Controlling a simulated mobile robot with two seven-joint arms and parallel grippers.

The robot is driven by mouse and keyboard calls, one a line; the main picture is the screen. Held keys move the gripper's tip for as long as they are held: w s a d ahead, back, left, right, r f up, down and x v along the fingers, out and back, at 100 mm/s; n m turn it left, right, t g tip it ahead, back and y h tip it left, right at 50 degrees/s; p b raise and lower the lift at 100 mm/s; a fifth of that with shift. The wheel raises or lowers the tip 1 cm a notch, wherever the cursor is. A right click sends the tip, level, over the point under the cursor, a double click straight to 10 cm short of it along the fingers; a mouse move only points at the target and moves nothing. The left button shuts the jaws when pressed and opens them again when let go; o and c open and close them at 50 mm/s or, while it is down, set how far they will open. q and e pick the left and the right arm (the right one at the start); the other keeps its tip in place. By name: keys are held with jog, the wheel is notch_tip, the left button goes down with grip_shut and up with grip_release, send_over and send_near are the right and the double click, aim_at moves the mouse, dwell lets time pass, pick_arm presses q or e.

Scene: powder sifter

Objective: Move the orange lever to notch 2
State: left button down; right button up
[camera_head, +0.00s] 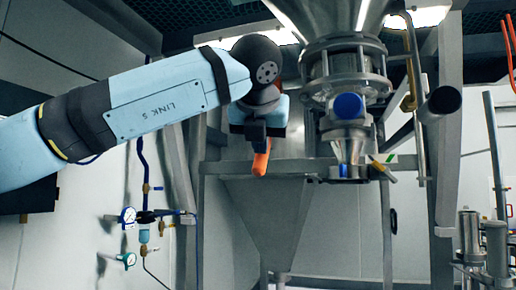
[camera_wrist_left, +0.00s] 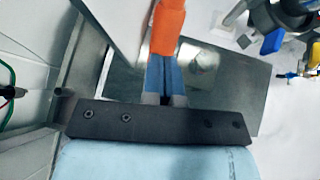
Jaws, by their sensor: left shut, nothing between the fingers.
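The orange lever (camera_head: 261,162) hangs down just below and beyond my left gripper (camera_head: 257,140) in the head view; its upper part is hidden behind the gripper. In the left wrist view the orange lever (camera_wrist_left: 168,28) runs up from the tips of my left gripper (camera_wrist_left: 163,62). The two blue fingers lie together, with nothing between them. The tips are at or very near the lever's end; I cannot tell whether they touch. No notch marks can be made out. My right gripper is out of view.
A steel sifter body (camera_head: 347,75) with a blue round knob (camera_head: 348,106) stands right of the lever. A horizontal steel frame bar (camera_head: 225,168) crosses behind it. Gauges (camera_head: 128,215) and thin pipes are on the left wall. Metal canisters (camera_head: 470,235) stand at the lower right.

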pick_arm(q)
jog(key=shift+w+d+f+b, duration=0.15)
jog(key=shift+w+f+b, duration=0.3)
jog(key=shift+f, duration=0.3)
jog(key=shift+w+d+f+t, duration=0.1)
jog(key=shift+w+t, duration=0.1)
jog(key=shift+t, duration=0.2)
jog(key=shift+w+b, duration=0.15)
jog(key=shift+b, duration=0.2)
jog(key=shift+r, duration=0.2)
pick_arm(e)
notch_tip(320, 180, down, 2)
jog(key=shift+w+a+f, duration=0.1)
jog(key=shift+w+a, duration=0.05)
pick_arm(q)
jog(key=b+v, duration=0.2)
jog(key=v, duration=1.2)
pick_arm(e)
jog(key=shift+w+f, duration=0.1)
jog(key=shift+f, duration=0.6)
pick_arm(q)
jog(key=shift+f, duration=0.2)
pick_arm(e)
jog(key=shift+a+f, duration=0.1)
